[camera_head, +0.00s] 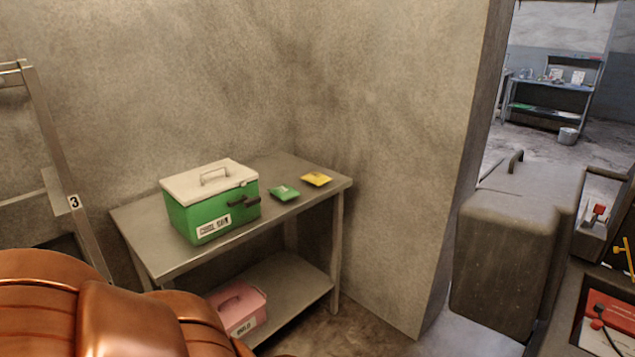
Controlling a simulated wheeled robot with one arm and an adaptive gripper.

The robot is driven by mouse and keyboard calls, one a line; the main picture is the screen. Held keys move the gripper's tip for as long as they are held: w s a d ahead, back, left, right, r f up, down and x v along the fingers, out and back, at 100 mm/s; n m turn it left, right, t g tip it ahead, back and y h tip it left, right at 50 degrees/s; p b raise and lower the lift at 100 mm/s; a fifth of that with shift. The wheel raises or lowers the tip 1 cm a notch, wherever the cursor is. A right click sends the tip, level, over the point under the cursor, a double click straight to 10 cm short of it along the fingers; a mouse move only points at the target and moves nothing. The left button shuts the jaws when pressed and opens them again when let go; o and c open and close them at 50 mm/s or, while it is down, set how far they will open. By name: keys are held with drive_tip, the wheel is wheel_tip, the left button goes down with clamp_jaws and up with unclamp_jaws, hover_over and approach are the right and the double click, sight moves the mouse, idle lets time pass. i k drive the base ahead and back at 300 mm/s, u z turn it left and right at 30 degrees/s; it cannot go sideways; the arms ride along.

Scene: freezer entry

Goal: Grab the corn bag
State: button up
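A small yellow packet (316,179) lies flat at the back right corner of the grey metal table (165,258). Its yellow colour fits a corn bag, but its print is too small to read. A small green packet (284,193) lies just to its left and nearer, apart from it. I do not see my gripper in this view. The copper-coloured rounded parts at the lower left look like my own body. Nothing is seen touching either packet.
A green box with a white lid (208,202) stands on the table, left of the packets. A pink box (240,308) sits on the lower shelf. Walls stand behind the table and to its right. A doorway at right shows another bench (552,94) and a bucket (568,137).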

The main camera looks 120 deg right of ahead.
sight(319, 180)
drive_tip(key=z, duration=4.6)
drive_tip(key=i, duration=1.35)
drive_tip(key=u, duration=1.1)
drive_tip(key=i, duration=0.5)
drive_tip(key=z, duration=0.1)
